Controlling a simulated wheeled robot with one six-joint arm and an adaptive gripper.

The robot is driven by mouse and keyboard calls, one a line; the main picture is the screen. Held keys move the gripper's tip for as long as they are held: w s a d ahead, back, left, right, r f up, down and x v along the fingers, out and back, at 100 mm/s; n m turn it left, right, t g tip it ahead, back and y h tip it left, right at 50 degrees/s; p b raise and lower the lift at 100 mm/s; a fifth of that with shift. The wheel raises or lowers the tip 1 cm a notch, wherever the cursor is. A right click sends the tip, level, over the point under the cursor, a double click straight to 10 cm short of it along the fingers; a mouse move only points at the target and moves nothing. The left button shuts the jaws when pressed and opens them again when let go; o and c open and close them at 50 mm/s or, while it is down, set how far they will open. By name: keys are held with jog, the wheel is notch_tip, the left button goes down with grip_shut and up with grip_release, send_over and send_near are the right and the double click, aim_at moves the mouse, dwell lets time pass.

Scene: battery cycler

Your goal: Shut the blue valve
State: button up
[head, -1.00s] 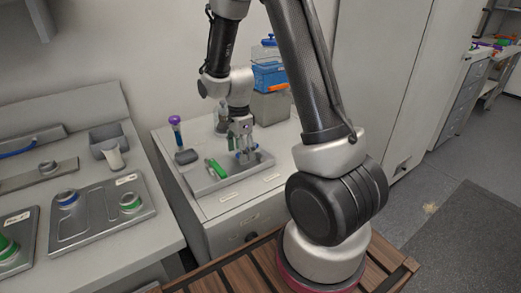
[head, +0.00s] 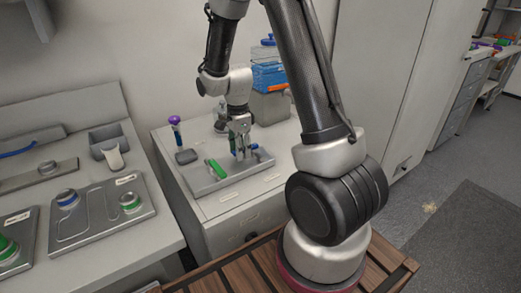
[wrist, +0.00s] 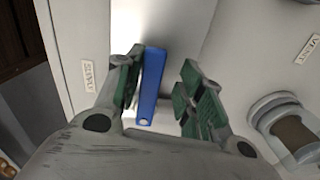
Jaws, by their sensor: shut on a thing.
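The blue valve's handle (wrist: 152,85) is a long flat blue bar between my gripper's fingers (wrist: 160,95) in the wrist view. It lies along the left finger's green pads, and a space shows between it and the right finger from this angle. In the head view my gripper (head: 240,150) points down over the right part of the grey tray-like panel (head: 203,186), with a little blue (head: 257,148) showing beside the fingers. The fingers hide most of the handle and its base there.
A green handle (head: 216,168) lies left of my gripper on the same panel. A purple-topped tube (head: 176,128) and a small grey dish (head: 186,156) stand behind left. A blue container (head: 269,76) on a grey box (head: 271,106) stands behind right.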

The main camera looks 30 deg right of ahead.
notch_tip(320, 180, up, 8)
jog(key=shift+w+f, duration=0.15)
jog(key=shift+w, duration=0.1)
dwell(0.5)
jog(key=s+d+r+n+t, duration=0.1)
jog(key=s+r+n+t, duration=0.1)
jog(key=s+r+n, duration=0.6)
jog(key=s+d+r+n+t, duration=0.1)
jog(key=s+r+n+t, duration=0.1)
jog(key=s+r+n, duration=0.7)
jog(key=s+n, duration=0.1)
jog(key=s, duration=0.5)
jog(key=shift+d+n, duration=0.25)
jog(key=shift+n, duration=0.15)
